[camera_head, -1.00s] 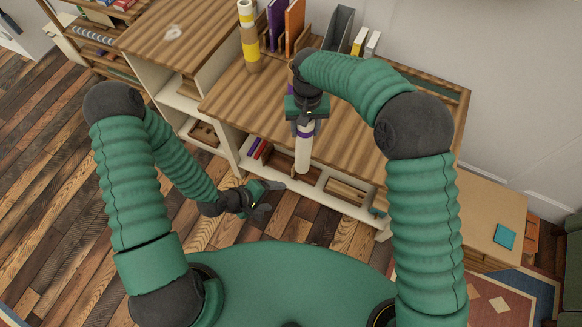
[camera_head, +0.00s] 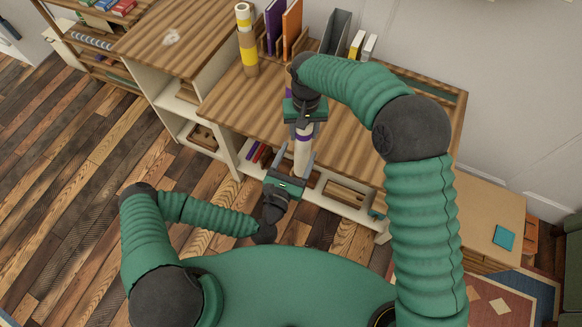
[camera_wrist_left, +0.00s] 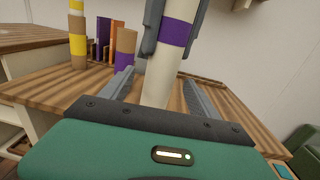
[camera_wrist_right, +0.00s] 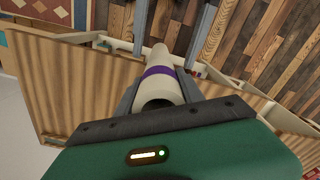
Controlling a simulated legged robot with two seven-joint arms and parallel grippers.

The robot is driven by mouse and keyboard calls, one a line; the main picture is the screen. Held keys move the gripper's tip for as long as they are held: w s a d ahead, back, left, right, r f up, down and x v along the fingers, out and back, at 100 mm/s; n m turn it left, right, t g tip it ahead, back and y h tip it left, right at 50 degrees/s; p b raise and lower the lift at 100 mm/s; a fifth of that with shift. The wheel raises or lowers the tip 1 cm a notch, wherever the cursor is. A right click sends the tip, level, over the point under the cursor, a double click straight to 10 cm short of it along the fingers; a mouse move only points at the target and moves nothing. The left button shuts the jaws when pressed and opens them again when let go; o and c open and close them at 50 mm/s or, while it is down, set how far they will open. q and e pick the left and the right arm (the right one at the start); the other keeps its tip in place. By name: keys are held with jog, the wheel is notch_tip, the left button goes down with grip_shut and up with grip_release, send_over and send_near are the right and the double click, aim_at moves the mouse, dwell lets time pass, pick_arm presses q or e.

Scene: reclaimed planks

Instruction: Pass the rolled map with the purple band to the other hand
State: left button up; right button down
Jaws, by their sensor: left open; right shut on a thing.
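The rolled map with the purple band (camera_head: 303,149) is a cream tube, held steeply over the desk's front edge. My left gripper (camera_head: 289,160) is open at the lower part of the map. In the left wrist view the cream tube (camera_wrist_left: 159,88) stands between its spread fingers, with gaps visible on both sides. The left fingers also show at the top of the right wrist view (camera_wrist_right: 172,28).
The wooden desk (camera_head: 345,150) lies behind the map. A yellow, white and brown tube (camera_head: 246,40) stands on it beside purple and orange binders (camera_head: 291,30). A brown tube with a purple band (camera_wrist_left: 124,48) also stands there. A grey file holder (camera_head: 336,32) is at the back.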

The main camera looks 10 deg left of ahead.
pick_arm(q)
jog(key=x, duration=0.6)
jog(key=shift+s, duration=0.1)
jog(key=c, duration=1.3)
jog(key=shift+c, duration=0.8)
pick_arm(e)
jog(key=c, duration=0.7)
grip_release()
jog(key=shift+o, duration=0.2)
